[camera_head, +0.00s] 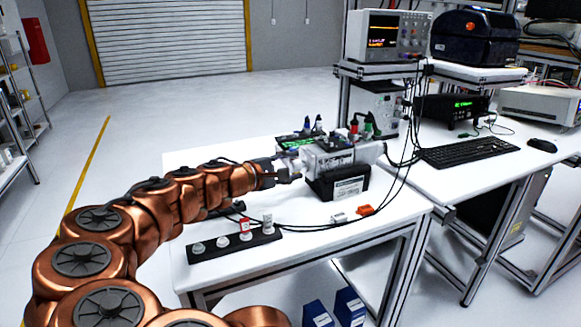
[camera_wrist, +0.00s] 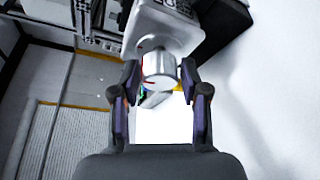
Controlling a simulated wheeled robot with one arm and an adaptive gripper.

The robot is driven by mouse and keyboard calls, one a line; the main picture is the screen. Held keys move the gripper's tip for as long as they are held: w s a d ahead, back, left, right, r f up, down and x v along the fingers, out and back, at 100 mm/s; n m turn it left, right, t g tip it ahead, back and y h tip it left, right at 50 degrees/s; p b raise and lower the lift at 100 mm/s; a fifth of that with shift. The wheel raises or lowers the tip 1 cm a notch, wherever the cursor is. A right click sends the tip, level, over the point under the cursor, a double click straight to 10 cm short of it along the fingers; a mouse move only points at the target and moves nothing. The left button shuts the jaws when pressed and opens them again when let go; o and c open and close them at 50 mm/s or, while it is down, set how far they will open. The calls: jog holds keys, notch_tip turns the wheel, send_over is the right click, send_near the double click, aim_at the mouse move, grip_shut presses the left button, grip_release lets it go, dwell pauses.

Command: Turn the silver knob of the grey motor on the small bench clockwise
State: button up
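The grey motor (camera_head: 336,155) rests on a black stand (camera_head: 340,184) on the small white bench (camera_head: 295,215). Its left end faces my gripper (camera_head: 284,174). In the wrist view the motor's grey body (camera_wrist: 166,28) is at the top, with the silver knob (camera_wrist: 159,69) sticking out toward me. A short red mark shows near the knob's base. My gripper also shows in the wrist view (camera_wrist: 158,78), its two dark fingers apart. The fingertips sit on the left and right sides of the knob. I cannot tell whether either fingertip touches it.
A black strip with several knobs (camera_head: 235,245) lies at the bench's front left. An orange connector (camera_head: 365,210) lies near the front right. A taller bench with an oscilloscope (camera_head: 388,36) and keyboard (camera_head: 467,150) stands at right.

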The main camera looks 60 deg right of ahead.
jog(key=shift+o, duration=1)
jog(key=v, duration=1.2)
jog(key=shift+s, duration=0.1)
